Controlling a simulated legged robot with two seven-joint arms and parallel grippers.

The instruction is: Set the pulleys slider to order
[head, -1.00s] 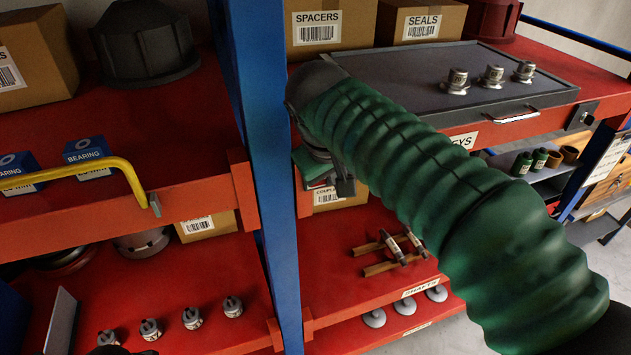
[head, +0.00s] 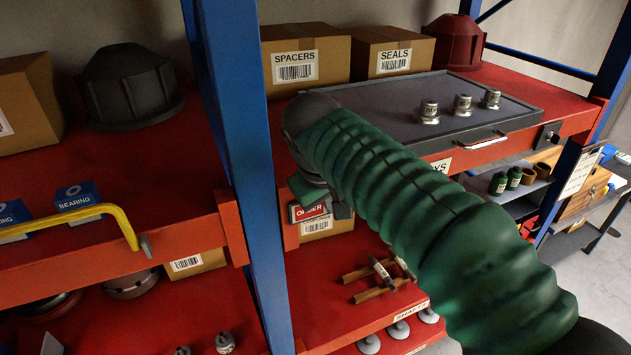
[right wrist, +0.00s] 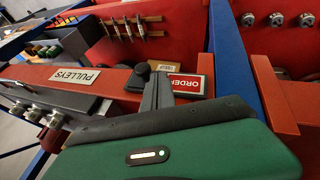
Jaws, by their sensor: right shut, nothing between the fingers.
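The slider sign for the pulleys shelf shows a red face reading ORDER (head: 310,212) on the shelf's front edge beside the blue post. In the right wrist view the ORDER face (right wrist: 187,84) is upside down, partly covered at its left by my fingers. My right gripper (right wrist: 155,92) is shut and empty, its fingertips at the sign's end; contact cannot be told. A dark rounded piece (right wrist: 143,69) sits by the tips. In the head view my green-sleeved arm partly hides the right gripper (head: 337,205). The PULLEYS label (right wrist: 75,76) is further along the edge. My left gripper is not in view.
A dark tray (head: 390,105) with three metal pulleys (head: 462,104) lies on the pulleys shelf, before the SPACERS (head: 305,50) and SEALS (head: 392,45) boxes. A blue post (head: 240,150) stands left of my gripper.

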